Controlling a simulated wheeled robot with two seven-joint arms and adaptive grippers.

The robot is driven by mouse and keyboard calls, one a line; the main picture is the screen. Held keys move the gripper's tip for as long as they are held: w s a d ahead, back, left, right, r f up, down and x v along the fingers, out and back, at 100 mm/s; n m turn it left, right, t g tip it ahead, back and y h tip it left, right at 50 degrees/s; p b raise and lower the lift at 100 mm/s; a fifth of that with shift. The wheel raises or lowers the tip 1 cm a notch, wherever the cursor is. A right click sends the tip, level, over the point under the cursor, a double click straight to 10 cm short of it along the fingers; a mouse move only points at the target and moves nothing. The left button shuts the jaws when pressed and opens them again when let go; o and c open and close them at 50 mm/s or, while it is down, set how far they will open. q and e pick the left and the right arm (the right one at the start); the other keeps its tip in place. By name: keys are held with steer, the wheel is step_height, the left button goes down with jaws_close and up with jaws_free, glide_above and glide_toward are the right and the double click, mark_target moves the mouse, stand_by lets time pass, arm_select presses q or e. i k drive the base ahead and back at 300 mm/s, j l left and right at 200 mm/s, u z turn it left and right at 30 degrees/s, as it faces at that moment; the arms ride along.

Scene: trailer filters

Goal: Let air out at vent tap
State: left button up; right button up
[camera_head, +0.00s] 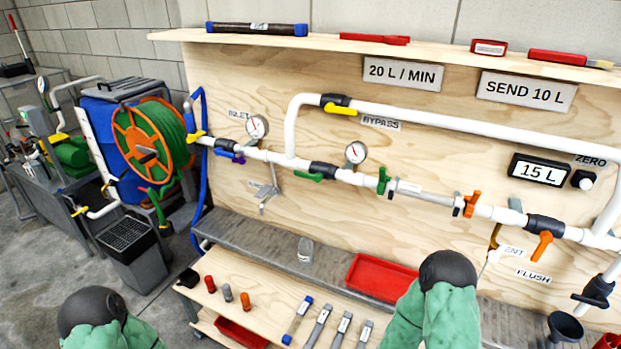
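The vent tap (495,236) hangs under the white pipe at the right of the board. It has a brownish-yellow lever, and a thin pale tube (486,265) runs down below it. Its label (514,251) reads "ENT", the first letter covered. An orange-handled valve (541,243) sits right of it, above the "FLUSH" label (533,276). Two green, dark-capped parts of my arms rise at the bottom edge, one at far left and one right of centre. Neither gripper's fingers show. The right arm part stands below and left of the tap, apart from it in the picture.
The pipe run carries an orange valve (471,204), a green valve (382,181), a bypass pipe (430,117) and gauges (356,152). A display (539,170) reads 15 L. A red tray (382,278) and several filter cartridges (320,326) lie below. A black funnel (564,327) stands lower right.

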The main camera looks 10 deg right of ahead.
mark_target(494, 257)
steer(key=l+z, duration=1.15)
steer(key=i+j, duration=0.05)
steer(key=j, duration=0.05)
